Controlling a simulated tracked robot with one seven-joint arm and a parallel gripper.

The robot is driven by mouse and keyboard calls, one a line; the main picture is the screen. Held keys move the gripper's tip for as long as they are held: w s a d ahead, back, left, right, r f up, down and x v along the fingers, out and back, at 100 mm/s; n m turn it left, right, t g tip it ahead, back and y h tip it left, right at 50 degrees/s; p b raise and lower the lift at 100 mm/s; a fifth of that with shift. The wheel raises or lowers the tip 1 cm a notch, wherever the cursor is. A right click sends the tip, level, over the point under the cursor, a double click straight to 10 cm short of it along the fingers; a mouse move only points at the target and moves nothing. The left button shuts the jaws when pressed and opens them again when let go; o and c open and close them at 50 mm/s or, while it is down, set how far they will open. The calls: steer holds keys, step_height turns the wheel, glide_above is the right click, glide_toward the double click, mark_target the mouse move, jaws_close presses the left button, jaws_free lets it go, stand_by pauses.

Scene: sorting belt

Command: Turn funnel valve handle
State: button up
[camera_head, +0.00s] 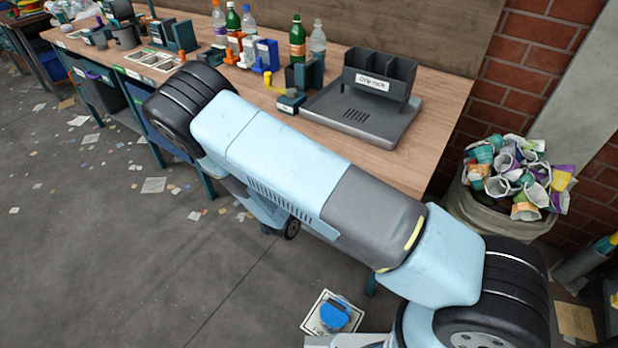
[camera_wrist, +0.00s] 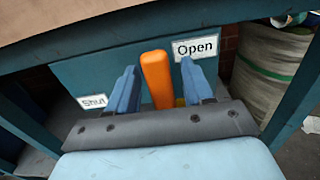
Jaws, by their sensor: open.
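An orange handle (camera_wrist: 157,78) shows in the wrist view in front of a teal panel (camera_wrist: 95,72). It stands nearly upright, its top leaning slightly left. The panel carries a "Shut" label (camera_wrist: 92,101) at lower left and an "Open" label (camera_wrist: 196,47) at upper right; the handle's top is nearer the "Open" label. My gripper (camera_wrist: 159,72) is open, its two blue fingers on either side of the handle. A gap shows on both sides, and I see no clear contact. The handle's lower end is hidden by my gripper. The head view shows neither handle nor gripper.
The wooden workbench (camera_head: 435,138) bears a grey rack (camera_head: 380,75), bottles and small fixtures. Its underside (camera_wrist: 60,42) hangs close above my gripper. A full sack (camera_head: 500,212) stands at right.

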steer(key=v, duration=1.3)
steer(key=shift+s+a, duration=0.2)
steer(key=shift+s, duration=0.1)
steer(key=shift+f, duration=0.1)
steer(key=w+d+r+m+g+h, duration=0.1)
steer(key=d+r+m+g, duration=0.7)
steer(key=r, duration=0.4)
steer(key=w+d+r+m+g, duration=0.1)
steer(key=d+r+m+g, duration=0.5)
steer(key=d+r+m, duration=0.55)
steer(key=s+d+r+m+t+y, duration=0.2)
steer(key=s+d+r+m+y, duration=0.3)
steer(key=s+r, duration=0.3)
steer(key=s+d+r+m+t+y, duration=0.2)
steer(key=s+d+r+m+y, duration=0.3)
steer(key=r, duration=0.9)
steer(key=shift+s+d+r, duration=0.2)
steer(key=shift+s, duration=1.35)
